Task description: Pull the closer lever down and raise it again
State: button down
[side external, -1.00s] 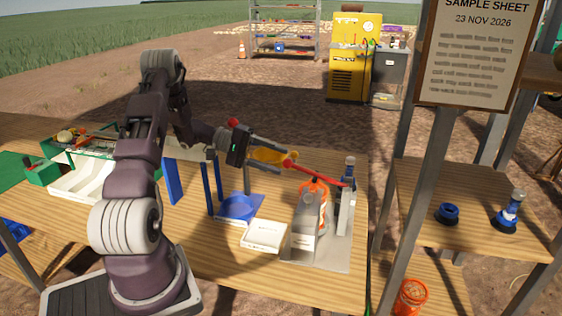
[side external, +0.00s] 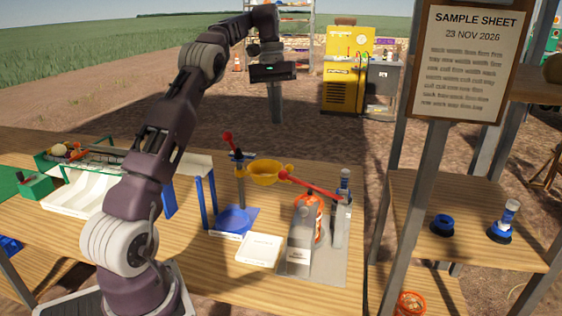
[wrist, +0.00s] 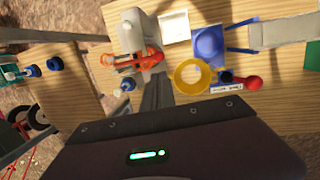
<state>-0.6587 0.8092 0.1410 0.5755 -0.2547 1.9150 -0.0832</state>
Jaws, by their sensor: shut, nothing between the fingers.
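The closer (side external: 300,255) is a grey device at the table's right end, with an orange net (side external: 308,203) around its body. In the wrist view the red lever (wrist: 138,58) lies near the orange net, beyond my fingers. My gripper (side external: 277,120) is shut and empty, pointing down, well above and apart from the lever. The wrist view shows my fingers (wrist: 158,84) together.
The funnel stand has its own red-knobbed handle (side external: 228,138). A blue dish (side external: 234,220) and a white box (side external: 259,249) stand left of the closer. A side shelf (side external: 470,215) with a metal post stands at right. The air around my gripper is clear.

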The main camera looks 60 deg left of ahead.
jog(key=x, duration=1.3)
jog(key=shift+t+h, duration=0.5)
jog(key=f, duration=0.1)
jog(key=s+f, duration=0.1)
jog(key=f, duration=0.1)
jog(key=a+f, duration=0.1)
jog(key=f, duration=0.1)
jog(key=shift+s+a+f, duration=0.1)
jog(key=shift+s, duration=0.15)
jog(key=s+a+v, duration=0.1)
jog(key=v, duration=1.3)
jog(key=shift+s+a+f, duration=0.15)
jog(key=shift+a+f, duration=0.1)
jog(key=shift+f, duration=0.05)
